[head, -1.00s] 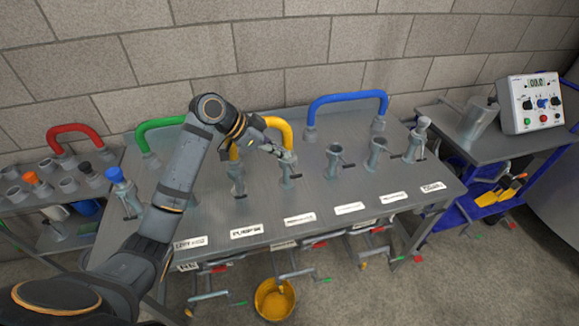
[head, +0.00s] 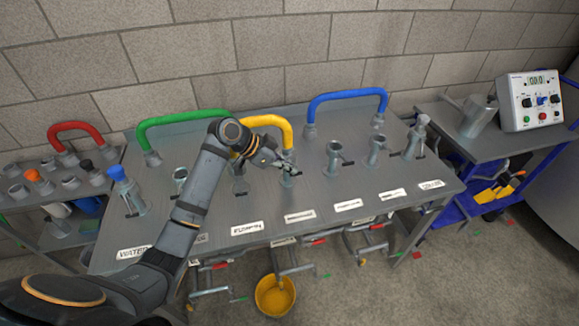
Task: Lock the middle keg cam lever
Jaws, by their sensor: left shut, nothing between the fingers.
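My left gripper (head: 285,164) is shut and empty, right at the top of a grey coupling (head: 289,179) in the middle of the steel table's row. It hides part of that coupling, so I cannot tell whether they touch. Small dark cam levers stick out from couplings in this row, such as the lever (head: 347,162) on the coupling (head: 334,158) to the right. The lever at my gripper is too small and covered to read its position. Another grey coupling (head: 239,187) stands to the left, partly behind my arm. My right gripper is not in view.
Green (head: 182,118), yellow (head: 266,121) and blue (head: 347,96) hoses arch along the table's back. A blue-topped fitting (head: 126,188) stands left. White labels (head: 247,228) line the front edge. A yellow bucket (head: 275,296) stands below; a control box (head: 533,101) is far right.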

